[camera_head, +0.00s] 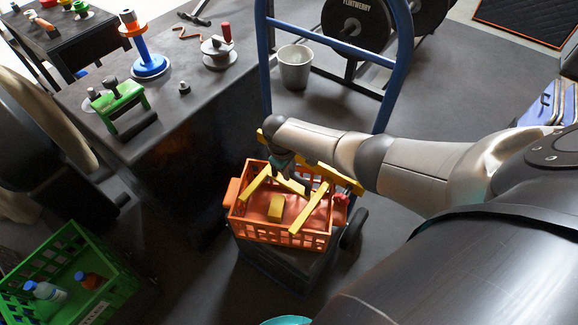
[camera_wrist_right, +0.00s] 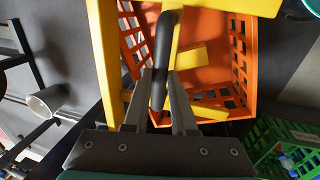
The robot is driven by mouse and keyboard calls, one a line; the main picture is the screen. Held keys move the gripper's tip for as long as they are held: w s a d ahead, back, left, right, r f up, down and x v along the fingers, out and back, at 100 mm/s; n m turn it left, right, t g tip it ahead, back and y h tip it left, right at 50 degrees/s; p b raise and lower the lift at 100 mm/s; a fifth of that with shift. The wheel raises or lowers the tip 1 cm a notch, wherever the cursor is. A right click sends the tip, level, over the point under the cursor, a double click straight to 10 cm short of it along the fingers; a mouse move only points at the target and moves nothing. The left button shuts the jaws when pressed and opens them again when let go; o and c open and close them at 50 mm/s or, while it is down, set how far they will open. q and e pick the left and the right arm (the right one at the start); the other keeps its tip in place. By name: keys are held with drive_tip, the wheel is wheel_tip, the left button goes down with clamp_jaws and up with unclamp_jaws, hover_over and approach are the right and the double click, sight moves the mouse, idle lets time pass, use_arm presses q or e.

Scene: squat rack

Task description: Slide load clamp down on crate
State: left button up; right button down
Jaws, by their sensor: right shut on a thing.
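The orange crate (camera_head: 272,233) sits low on the blue hand truck (camera_head: 268,60), in the middle of the head view. The yellow load clamp (camera_head: 311,207) has a crossbar at the truck's frame and arms reaching out over the crate's open top. Its yellow bars also fill the upper part of the wrist view (camera_wrist_right: 106,62). My right gripper (camera_head: 284,163) is at the clamp above the crate's far side. In the wrist view its fingers (camera_wrist_right: 164,92) are shut on the clamp's black handle (camera_wrist_right: 164,50). Whether the clamp touches the crate is unclear. My left gripper is out of view.
A dark workbench (camera_head: 200,100) with a green tool and a blue spool stands left of the truck. A green crate (camera_head: 65,270) with bottles is at lower left. A grey bucket (camera_head: 294,68) and weight plates (camera_head: 352,20) are behind the truck.

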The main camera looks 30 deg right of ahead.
drive_tip(key=c, duration=0.7)
unclamp_jaws()
drive_tip(key=shift+c, duration=0.2)
drive_tip(key=shift+r, duration=0.15)
drive_tip(key=shift+a+r+p, duration=0.1)
drive_tip(key=shift+r+p, duration=0.25)
wheel_tip(320, 180, up, 14)
drive_tip(key=s+a+p, duration=0.1)
drive_tip(key=a+p, duration=0.1)
drive_tip(key=p, duration=0.5)
drive_tip(key=shift+a, duration=0.3)
drive_tip(key=shift+s, duration=0.15)
